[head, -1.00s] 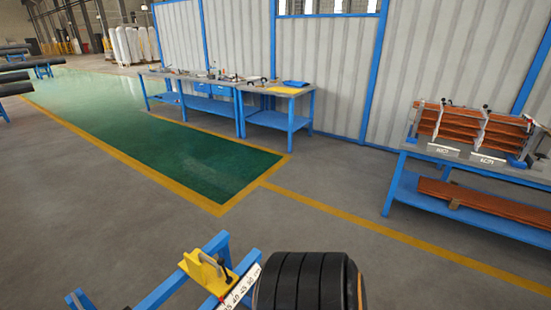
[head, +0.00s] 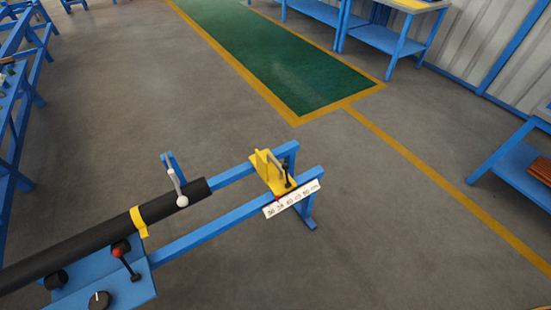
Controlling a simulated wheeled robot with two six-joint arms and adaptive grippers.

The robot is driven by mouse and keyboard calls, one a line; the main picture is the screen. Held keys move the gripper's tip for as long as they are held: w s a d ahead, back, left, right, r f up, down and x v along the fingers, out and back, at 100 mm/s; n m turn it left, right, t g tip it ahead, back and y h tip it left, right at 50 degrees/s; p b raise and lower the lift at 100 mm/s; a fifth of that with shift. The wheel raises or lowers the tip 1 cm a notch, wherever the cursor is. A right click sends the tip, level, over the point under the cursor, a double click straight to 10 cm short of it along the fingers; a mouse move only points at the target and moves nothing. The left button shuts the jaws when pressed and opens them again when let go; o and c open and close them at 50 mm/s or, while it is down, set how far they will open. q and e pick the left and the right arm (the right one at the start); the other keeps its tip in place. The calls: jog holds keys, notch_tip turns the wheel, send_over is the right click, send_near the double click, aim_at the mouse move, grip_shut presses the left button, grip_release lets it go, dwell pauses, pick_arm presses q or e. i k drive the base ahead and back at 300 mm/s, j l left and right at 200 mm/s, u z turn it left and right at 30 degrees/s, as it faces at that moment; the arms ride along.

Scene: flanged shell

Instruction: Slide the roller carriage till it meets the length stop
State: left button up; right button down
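The roller carriage (head: 140,285) is a blue plate on the blue rail frame at the lower left in the head view. It has black rollers, a black knob and a red-tipped lever. A long black pipe (head: 90,238) with a yellow band (head: 139,221) lies over it. The yellow length stop (head: 270,172) stands towards the far end of the rails, with a black-handled lever and a white number scale (head: 292,198) beside it. A clear gap separates the pipe's end from the stop. Neither of my grippers shows.
A blue post with a grey ball-ended lever (head: 178,190) stands beside the pipe. Blue racks (head: 18,90) line the left edge. Blue workbenches (head: 390,40) stand at the back and right. The grey floor around the stop end is clear.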

aim_at(71, 287)
jog(key=u, duration=3)
